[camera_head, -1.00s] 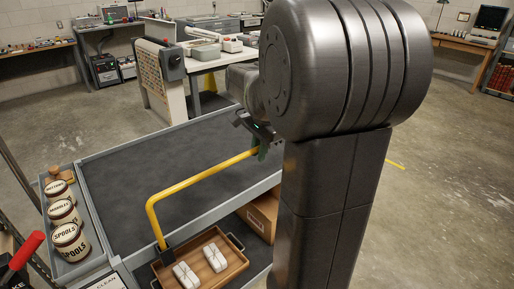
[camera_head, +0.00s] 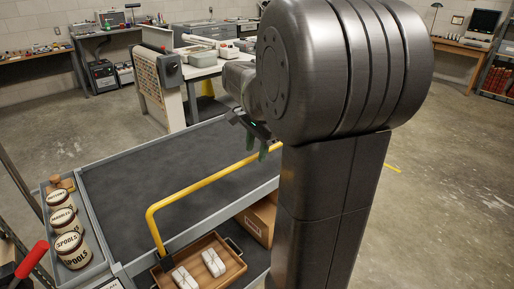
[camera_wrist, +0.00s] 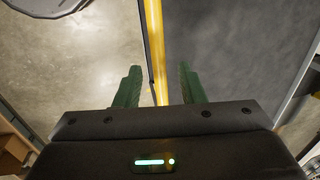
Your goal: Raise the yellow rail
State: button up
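The yellow rail (camera_head: 205,183) is a bent tube along the near long side of the grey cart. Its left end bends down to a dark bracket at the cart's edge, and its right end is hidden behind my arm. My gripper (camera_head: 259,147) is over the right part of the rail, its green fingers pointing down. In the wrist view, the rail (camera_wrist: 154,45) runs between the two fingertips of my gripper (camera_wrist: 158,75), with gaps on both sides. The gripper is open; whether the rail lies fully between the fingers in depth is unclear.
The cart's dark top (camera_head: 150,170) is bare. Labelled spool jars (camera_head: 72,250) stand in its left side tray. A wooden tray (camera_head: 233,268) with white bundles and a cardboard box (camera_head: 257,218) sit below the rail. A white table (camera_head: 215,62) stands behind.

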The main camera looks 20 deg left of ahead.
notch_tip(320, 180, up, 13)
jog(key=s+d+p, duration=0.1)
jog(key=d, duration=0.1)
jog(key=shift+s+d+r+p, duration=0.15)
jog(key=shift+r+p, duration=0.05)
jog(key=shift+p, duration=0.15)
jog(key=f, duration=0.4)
jog(key=w+a+f+b, duration=0.1)
jog(key=f, duration=0.4)
jog(key=a+f+b, duration=0.1)
jog(key=f, duration=0.4)
jog(key=shift+w+a+f, duration=0.15)
jog(key=shift+a+f, duration=0.05)
jog(key=shift+a, duration=0.05)
jog(key=shift+f+b, duration=0.3)
jog(key=shift+b, duration=0.2)
jog(key=shift+r, duration=0.15)
